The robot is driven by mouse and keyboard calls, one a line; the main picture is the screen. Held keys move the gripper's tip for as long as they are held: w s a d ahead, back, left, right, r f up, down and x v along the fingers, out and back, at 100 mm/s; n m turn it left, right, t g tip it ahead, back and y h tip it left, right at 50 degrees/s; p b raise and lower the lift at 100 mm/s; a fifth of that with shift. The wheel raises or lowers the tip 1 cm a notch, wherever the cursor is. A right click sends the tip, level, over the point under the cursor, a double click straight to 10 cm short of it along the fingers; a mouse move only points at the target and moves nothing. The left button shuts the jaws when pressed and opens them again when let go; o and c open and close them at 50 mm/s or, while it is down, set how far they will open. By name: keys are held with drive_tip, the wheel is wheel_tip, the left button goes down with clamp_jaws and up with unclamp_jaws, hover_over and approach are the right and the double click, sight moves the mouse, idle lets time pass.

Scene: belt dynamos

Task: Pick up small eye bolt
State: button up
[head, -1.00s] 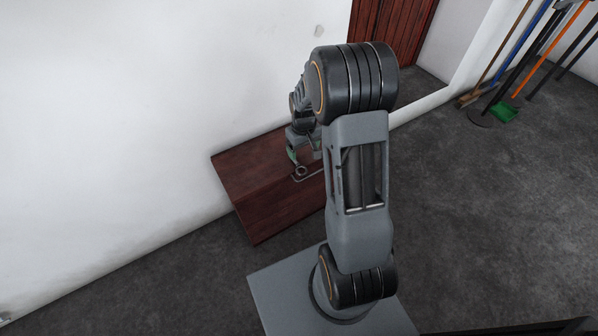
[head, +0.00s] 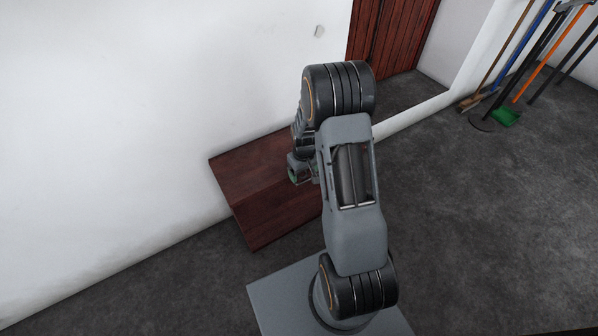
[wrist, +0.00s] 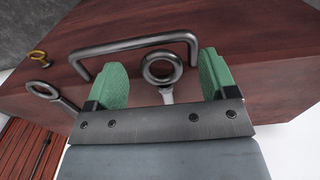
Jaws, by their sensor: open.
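My gripper (wrist: 161,64) is open, with its two green fingers spread on either side of a grey metal eye bolt (wrist: 149,79). The bolt's ring lies between the fingers, apart from both, and its pale shank runs back toward the gripper's palm, which hides its end. A second grey eye bolt (wrist: 43,91) lies left of the fingers in the wrist view, partly hidden by the gripper. A smaller brass-coloured eye bolt (wrist: 38,56) is farther left. In the head view my gripper (head: 303,180) is low over the wooden surface and hides the bolts.
A grey U-shaped handle (wrist: 135,45) lies just beyond the fingers. All these lie on a dark red wooden bench (head: 265,205) against the white wall (head: 130,100). Brooms and a green dustpan (head: 505,117) stand far right. Grey floor is open on the right.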

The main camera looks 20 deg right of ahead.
drive_tip(key=shift+f, duration=0.45)
drive_tip(key=shift+c, duration=0.4)
drive_tip(key=c, duration=1)
drive_tip(key=shift+r, duration=0.1)
drive_tip(key=shift+c, duration=0.2)
drive_tip(key=shift+r, duration=0.1)
